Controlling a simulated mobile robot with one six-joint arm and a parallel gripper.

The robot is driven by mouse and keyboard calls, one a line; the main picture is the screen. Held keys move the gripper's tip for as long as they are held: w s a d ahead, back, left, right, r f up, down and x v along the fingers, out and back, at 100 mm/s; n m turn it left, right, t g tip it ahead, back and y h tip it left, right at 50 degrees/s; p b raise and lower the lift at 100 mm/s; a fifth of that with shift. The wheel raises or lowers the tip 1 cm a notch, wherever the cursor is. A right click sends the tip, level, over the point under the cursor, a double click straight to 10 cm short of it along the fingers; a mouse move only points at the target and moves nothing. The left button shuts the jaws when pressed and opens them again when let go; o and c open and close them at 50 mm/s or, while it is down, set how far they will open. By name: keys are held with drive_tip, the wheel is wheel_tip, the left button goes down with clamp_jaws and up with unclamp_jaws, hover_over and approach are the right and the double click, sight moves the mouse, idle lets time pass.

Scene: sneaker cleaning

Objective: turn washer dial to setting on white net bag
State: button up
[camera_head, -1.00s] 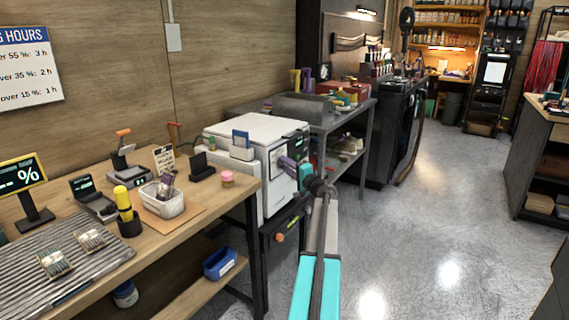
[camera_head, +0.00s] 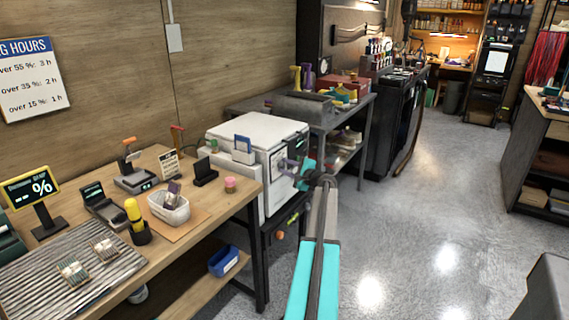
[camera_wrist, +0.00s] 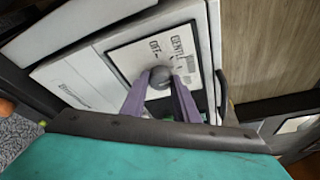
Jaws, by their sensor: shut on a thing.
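The washer (camera_head: 255,130) is a white boxy machine beside the wooden bench. Its front control panel (camera_wrist: 128,55) fills the middle of the wrist view, tilted, with printed words that look like OFF and GENTLE. The round grey dial (camera_wrist: 160,75) sits on that panel. My gripper (camera_wrist: 161,82) has purple fingers, one on each side of the dial, shut on it. In the head view my gripper (camera_head: 287,164) is at the washer's front and hides the dial. I cannot make out where the dial points. I cannot identify a white net bag in either view.
The wooden bench (camera_head: 215,212) on the left holds a white tub (camera_head: 170,208), a percent sign (camera_head: 32,195) and small devices. A grey metal table (camera_head: 352,118) stands behind the washer. The floor (camera_head: 430,210) on the right is open.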

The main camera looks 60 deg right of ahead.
drive_tip(key=shift+d+r+m+p, duration=0.2)
drive_tip(key=shift+r+m+p, duration=0.15)
drive_tip(key=shift+m+p, duration=0.2)
drive_tip(key=shift+f, duration=0.1)
drive_tip(key=o, duration=1.1)
drive_tip(key=shift+c, duration=0.2)
drive_tip(key=shift+a+f, duration=0.1)
drive_tip(key=shift+f, duration=0.05)
drive_tip(key=shift+s+a, duration=0.1)
drive_tip(key=shift+s, duration=0.05)
drive_tip(key=b+v, duration=0.1)
drive_tip(key=v, duration=1.2)
drive_tip(key=shift+s+r, duration=0.3)
drive_tip(key=shift+r, duration=0.05)
